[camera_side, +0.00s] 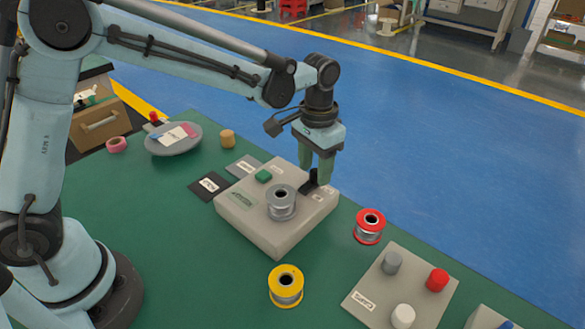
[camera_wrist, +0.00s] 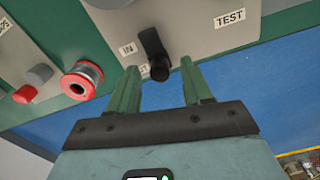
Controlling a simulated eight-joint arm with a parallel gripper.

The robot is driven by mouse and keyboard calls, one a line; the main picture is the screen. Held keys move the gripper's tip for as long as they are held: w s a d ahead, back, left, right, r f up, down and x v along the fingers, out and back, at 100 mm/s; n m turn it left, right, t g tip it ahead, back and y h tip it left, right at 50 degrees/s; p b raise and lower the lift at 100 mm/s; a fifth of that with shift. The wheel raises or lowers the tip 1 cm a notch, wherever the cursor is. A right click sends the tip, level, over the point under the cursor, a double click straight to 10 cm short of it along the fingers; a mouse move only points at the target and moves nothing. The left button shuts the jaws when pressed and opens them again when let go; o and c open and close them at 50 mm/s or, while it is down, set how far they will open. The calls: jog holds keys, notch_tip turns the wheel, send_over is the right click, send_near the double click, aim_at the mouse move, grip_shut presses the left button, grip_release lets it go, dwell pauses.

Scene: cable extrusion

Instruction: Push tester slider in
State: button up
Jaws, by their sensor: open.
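The tester (camera_side: 262,232) is a beige box on the green table, with a green button (camera_side: 263,176) and a grey spool (camera_side: 281,203) on top. Its black slider (camera_side: 311,184) is at the right back edge of the box. In the wrist view the slider (camera_wrist: 154,52) is a black lever with a round end, beside labels "IN" and "TEST". My gripper (camera_side: 317,178) points down at the slider. In the wrist view the open green fingers (camera_wrist: 160,82) stand on either side of the slider's end, a little short of it. I cannot tell whether they touch it.
A red spool (camera_side: 369,227) stands right of the tester and a yellow spool (camera_side: 286,286) in front. A plate with grey, red and white pegs (camera_side: 368,297) lies at the lower right. A grey dish (camera_side: 160,142) is at the back left. The table's far edge runs close behind the tester.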

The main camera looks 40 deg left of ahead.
aim_at(305, 188)
jog(key=shift+f, duration=0.1)
grip_shut()
jog(key=shift+s, duration=0.1)
dwell(0.3)
jog(key=shift+s, duration=1.5)
grip_release()
jog(key=shift+w, duration=0.1)
notch_tip(305, 188, up, 12)
